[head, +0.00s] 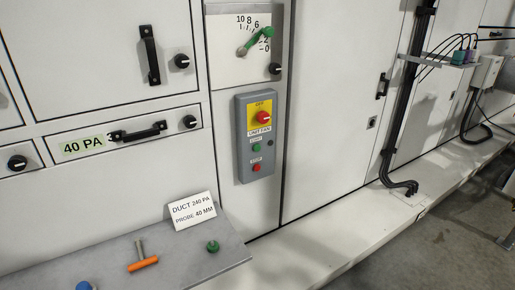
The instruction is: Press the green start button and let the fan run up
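The grey control box (255,137) labelled UNIT FAN is mounted upright on the white cabinet front. Its green start button (257,147) sits below the label, with a red stop button (256,168) lower down. A red rotary knob (263,118) on a yellow plate is at the top of the box. Nothing covers the buttons. Above the box, a white dial (225,66) with a numbered scale carries a green pointer (255,41). Neither of my grippers is in view. From this single picture I cannot tell whether the fan is turning.
A grey shelf (185,268) at lower left holds an orange-handled tool (143,264), a green cap (213,247), a partly cut-off blue item (85,286) and a card (192,210) reading DUCT 240 PA, PROBE 40 MM. A white ledge (330,235) runs rightward. Floor is open at lower right.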

